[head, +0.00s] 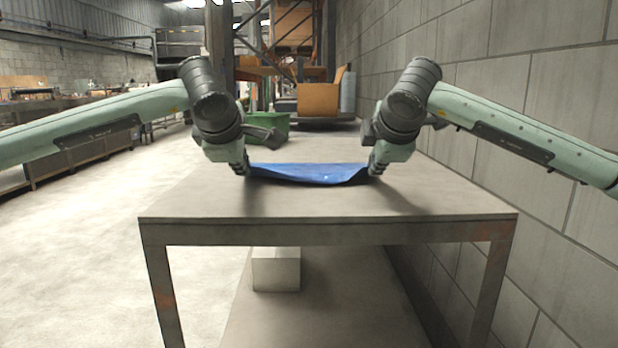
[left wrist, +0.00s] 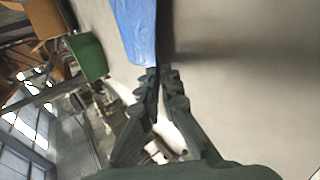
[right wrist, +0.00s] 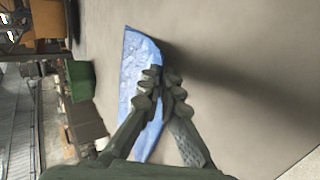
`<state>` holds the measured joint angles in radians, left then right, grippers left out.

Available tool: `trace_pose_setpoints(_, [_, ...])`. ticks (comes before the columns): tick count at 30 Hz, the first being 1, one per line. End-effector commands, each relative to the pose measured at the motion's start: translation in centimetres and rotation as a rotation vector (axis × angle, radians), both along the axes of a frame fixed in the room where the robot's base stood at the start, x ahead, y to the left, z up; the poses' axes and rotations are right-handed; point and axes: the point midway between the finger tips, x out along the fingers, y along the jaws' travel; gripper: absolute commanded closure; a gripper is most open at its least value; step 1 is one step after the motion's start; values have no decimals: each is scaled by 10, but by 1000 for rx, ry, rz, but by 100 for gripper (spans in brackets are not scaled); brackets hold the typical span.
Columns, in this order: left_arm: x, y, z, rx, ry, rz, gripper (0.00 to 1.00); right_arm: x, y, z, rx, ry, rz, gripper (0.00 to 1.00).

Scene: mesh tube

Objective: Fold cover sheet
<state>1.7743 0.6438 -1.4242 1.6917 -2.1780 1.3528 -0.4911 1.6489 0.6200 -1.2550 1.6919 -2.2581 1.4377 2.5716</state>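A blue cover sheet (head: 308,173) lies over the middle of the table, its near edge raised and sagging between my two grippers. My left gripper (head: 246,172) is at the sheet's left near corner. In the left wrist view its fingers (left wrist: 157,76) are closed together on the edge of the sheet (left wrist: 137,30). My right gripper (head: 373,172) is at the right near corner. In the right wrist view its fingers (right wrist: 162,78) are closed on the sheet's edge (right wrist: 140,60), with part of the sheet showing beyond and beside them.
The grey table (head: 330,205) is clear in front of the sheet. A green bin (head: 270,125) stands behind the table's far edge. A block wall (head: 540,110) runs close along the right. A pale box (head: 276,270) sits under the table.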

Motion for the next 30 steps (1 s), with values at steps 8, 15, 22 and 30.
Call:
trace_pose_setpoints(8, [0,0,-4,0,-29,-1,100,0,0,-4,0,-30,-1,100])
trace_pose_setpoints(15, [0,0,-4,0,-28,0,83,0,0,-4,0,-29,-1,83])
trace_pose_setpoints(22, [0,0,-4,0,-27,0,62,0,0,-4,0,-28,-1,62])
trace_pose_setpoints(30, [-3,0,4,0,-29,-1,62,-3,0,4,2,-29,0,62])
